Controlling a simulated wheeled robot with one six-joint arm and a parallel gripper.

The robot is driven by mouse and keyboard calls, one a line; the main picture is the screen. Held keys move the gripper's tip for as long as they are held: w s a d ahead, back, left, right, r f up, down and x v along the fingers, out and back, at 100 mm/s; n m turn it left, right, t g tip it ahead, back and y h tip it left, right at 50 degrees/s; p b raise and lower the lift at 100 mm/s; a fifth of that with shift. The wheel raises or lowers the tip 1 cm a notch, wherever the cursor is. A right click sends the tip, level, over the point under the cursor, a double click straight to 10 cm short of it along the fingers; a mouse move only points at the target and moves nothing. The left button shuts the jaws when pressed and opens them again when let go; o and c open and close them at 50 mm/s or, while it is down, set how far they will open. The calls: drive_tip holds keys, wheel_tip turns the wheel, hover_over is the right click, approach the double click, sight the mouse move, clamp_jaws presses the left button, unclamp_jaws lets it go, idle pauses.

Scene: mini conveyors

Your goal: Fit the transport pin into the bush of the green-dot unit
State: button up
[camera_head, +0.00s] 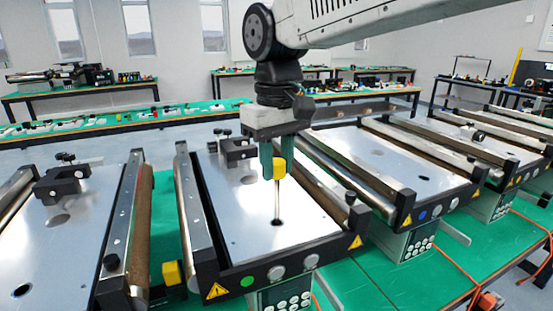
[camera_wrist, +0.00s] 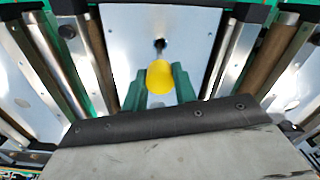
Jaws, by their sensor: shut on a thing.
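The transport pin (camera_head: 277,205) has a yellow head and a thin metal shaft. My gripper (camera_head: 276,166) is shut on the yellow head and holds the pin about upright over the plate of the green-dot unit (camera_head: 247,282). The shaft's lower end meets the dark round bush (camera_head: 277,223) near the plate's front edge. I cannot tell how far the tip is inside it. In the wrist view the yellow head (camera_wrist: 160,77) sits between the green fingers, with the dark bush (camera_wrist: 160,43) just beyond it. The head hides much of the shaft there.
A black clamp bracket (camera_head: 238,150) stands at the back of the same plate. Rollers and rails flank it. A similar unit (camera_head: 55,240) is at left, and a blue-dot unit (camera_head: 422,216) is at right. An orange cable (camera_head: 465,280) lies on the green bench.

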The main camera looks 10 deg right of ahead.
drive_tip(key=shift+f, duration=3.2)
drive_tip(key=o, duration=1.7)
drive_tip(key=shift+c, duration=0.2)
drive_tip(key=shift+r, duration=0.15)
drive_tip(key=shift+r, duration=3.35)
